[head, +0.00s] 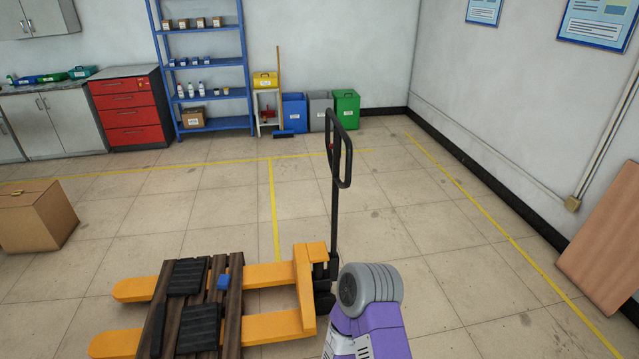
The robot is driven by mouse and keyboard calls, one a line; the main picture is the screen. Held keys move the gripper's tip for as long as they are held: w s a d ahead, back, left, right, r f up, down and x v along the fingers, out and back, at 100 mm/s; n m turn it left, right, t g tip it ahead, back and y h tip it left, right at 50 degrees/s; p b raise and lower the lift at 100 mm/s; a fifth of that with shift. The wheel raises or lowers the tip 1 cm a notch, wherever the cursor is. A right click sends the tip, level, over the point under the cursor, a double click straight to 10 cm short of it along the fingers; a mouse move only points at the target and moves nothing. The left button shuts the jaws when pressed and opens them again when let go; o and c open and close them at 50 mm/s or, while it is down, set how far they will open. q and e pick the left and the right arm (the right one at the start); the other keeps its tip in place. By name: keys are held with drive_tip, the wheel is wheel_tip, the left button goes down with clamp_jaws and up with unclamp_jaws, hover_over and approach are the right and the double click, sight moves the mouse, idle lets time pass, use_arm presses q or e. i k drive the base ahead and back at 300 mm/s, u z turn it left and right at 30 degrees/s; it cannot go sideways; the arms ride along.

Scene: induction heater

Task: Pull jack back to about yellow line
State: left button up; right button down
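The yellow pallet jack (304,285) stands on the tiled floor in the lower middle of the head view, its forks pointing left. Its black looped handle (338,150) stands upright at the jack's right end. A dark wooden pallet (234,300) sits over the forks, with black pieces and a small blue block on it. Yellow floor lines run across the back (180,168), down behind the jack (273,205), and along the right side (480,210). A purple and grey link of my arm covers the floor just right of the jack's base. Neither gripper shows.
A cardboard box (40,215) stands at left. Red drawers (124,110), a blue shelf (203,70) and bins (346,104) line the back wall. A brown board (608,245) leans on the right wall. Floor right of the jack is clear.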

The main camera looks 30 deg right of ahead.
sight(325, 301)
drive_tip(key=z, duration=0.65)
drive_tip(key=i, duration=0.55)
drive_tip(key=z, duration=0.7)
drive_tip(key=i, duration=0.85)
drive_tip(key=u, duration=0.25)
